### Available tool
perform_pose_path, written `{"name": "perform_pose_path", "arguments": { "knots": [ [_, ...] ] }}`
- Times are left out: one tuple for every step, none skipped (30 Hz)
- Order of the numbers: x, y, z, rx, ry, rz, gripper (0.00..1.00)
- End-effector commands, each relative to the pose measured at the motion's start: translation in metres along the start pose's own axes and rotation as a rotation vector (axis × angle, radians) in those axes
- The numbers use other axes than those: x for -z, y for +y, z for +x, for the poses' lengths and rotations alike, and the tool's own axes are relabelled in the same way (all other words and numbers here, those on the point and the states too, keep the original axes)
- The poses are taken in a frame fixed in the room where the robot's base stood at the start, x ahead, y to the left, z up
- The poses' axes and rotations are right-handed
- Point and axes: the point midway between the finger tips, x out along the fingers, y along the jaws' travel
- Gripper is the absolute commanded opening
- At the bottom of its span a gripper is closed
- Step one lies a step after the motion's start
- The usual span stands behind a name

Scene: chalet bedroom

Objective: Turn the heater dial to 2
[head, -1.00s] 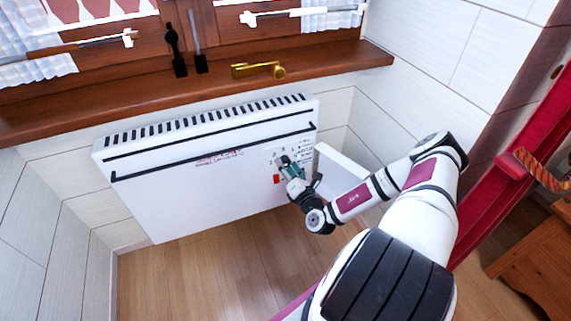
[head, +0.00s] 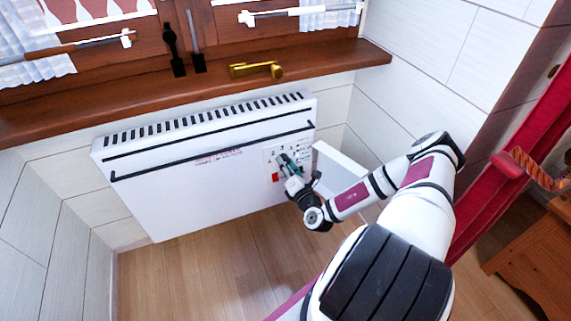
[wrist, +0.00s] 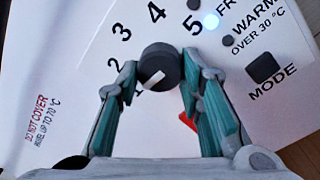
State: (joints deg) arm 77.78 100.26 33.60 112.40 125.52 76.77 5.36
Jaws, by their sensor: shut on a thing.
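The white heater (head: 190,190) hangs on the wall under the window sill. Its dial (wrist: 160,65) is a dark round knob with a white pointer line, which points to the lower left in the wrist view, below the printed 2 (wrist: 113,62). The numbers 3, 4 and 5 run around the dial's top. My gripper (wrist: 158,68) is shut on the dial, one teal-padded finger on each side. In the head view my gripper (head: 290,165) is at the control panel on the heater's right end. The left finger hides part of the scale below the 2.
A white flap (head: 340,165) stands out at the heater's right end, close to my arm. A red switch (head: 275,177) is beside the gripper. A MODE button (wrist: 263,67) and a lit blue lamp (wrist: 210,21) are right of the dial. A brass object (head: 255,70) lies on the sill.

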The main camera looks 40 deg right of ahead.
Motion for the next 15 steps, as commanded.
{"name": "perform_pose_path", "arguments": {
  "knots": [
    [-0.0011,0.001,-0.0002,0.001,-0.002,0.029,0.06],
    [-0.0011,0.0011,-0.0003,0.001,-0.002,0.05,0.06],
    [-0.0013,0.0014,-0.0003,0.0,-0.003,0.079,0.06],
    [-0.0014,0.0017,-0.0003,0.0,-0.004,0.101,0.06],
    [-0.0013,0.0019,-0.0003,-0.001,-0.004,0.126,0.06],
    [-0.0012,0.0018,-0.0003,-0.002,-0.005,0.159,0.06],
    [-0.0011,0.0017,-0.0003,-0.002,-0.006,0.186,0.06],
    [-0.0011,0.0018,-0.0002,-0.002,-0.006,0.212,0.06],
    [-0.001,0.0018,-0.0003,-0.003,-0.007,0.247,0.06],
    [-0.0008,0.0018,-0.0003,-0.004,-0.007,0.273,0.06],
    [-0.0007,0.0018,-0.0003,-0.005,-0.008,0.299,0.06],
    [-0.0008,0.0016,-0.0003,-0.006,-0.009,0.332,0.06],
    [-0.001,0.0015,-0.0003,-0.006,-0.01,0.357,0.06],
    [-0.0011,0.0014,-0.0003,-0.007,-0.011,0.381,0.06],
    [-0.0009,0.0013,-0.0004,-0.007,-0.012,0.413,0.06]
  ]
}}
